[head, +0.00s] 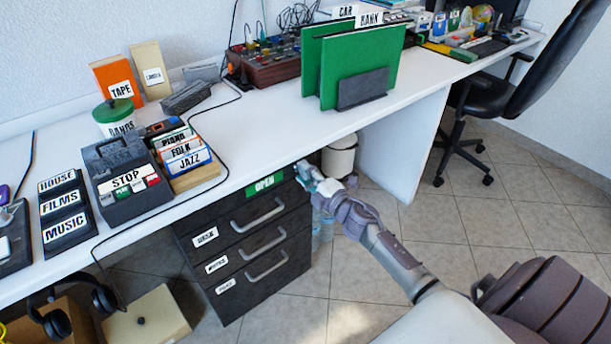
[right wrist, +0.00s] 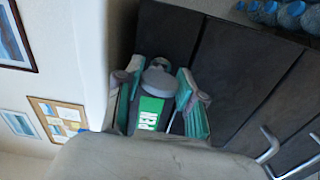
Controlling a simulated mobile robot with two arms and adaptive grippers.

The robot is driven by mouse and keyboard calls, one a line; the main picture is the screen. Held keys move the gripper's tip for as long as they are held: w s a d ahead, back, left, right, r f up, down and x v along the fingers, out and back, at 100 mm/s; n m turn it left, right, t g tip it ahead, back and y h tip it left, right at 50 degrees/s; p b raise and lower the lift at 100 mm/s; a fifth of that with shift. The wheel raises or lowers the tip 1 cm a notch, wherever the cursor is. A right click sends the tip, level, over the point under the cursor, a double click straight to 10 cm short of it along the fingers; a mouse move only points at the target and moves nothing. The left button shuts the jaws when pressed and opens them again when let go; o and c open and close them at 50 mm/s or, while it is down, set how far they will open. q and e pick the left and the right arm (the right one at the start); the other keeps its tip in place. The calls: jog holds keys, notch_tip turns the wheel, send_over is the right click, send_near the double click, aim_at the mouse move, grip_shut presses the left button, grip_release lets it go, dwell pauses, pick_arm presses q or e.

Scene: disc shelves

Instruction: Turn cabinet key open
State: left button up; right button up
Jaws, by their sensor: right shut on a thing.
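The dark cabinet (head: 245,255) stands under the white desk and has several drawers with grey handles. A green OPEN label (head: 265,183) is on its top front edge. My right gripper (head: 306,174) is at the cabinet's upper right front corner, right of the label, and hides the key in the head view. In the right wrist view a round grey key (right wrist: 160,80) sits between the two fingers of my right gripper (right wrist: 160,72), which is shut on it. Part of the green label (right wrist: 150,112) shows beside it. The key's exact turn angle cannot be told. My left gripper is not in view.
The white desk (head: 255,130) above carries label boxes, a green file holder (head: 340,65) and a mixer (head: 265,65). A pale bin (head: 339,158) stands behind my right gripper. Headphones (head: 70,308) hang at lower left.

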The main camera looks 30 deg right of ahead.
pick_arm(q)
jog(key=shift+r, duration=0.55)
pick_arm(e)
jog(key=shift+n, duration=0.5)
jog(key=o, duration=1.2)
jog(key=shift+c, duration=0.2)
jog(key=s, duration=1.2)
jog(key=shift+d, duration=0.45)
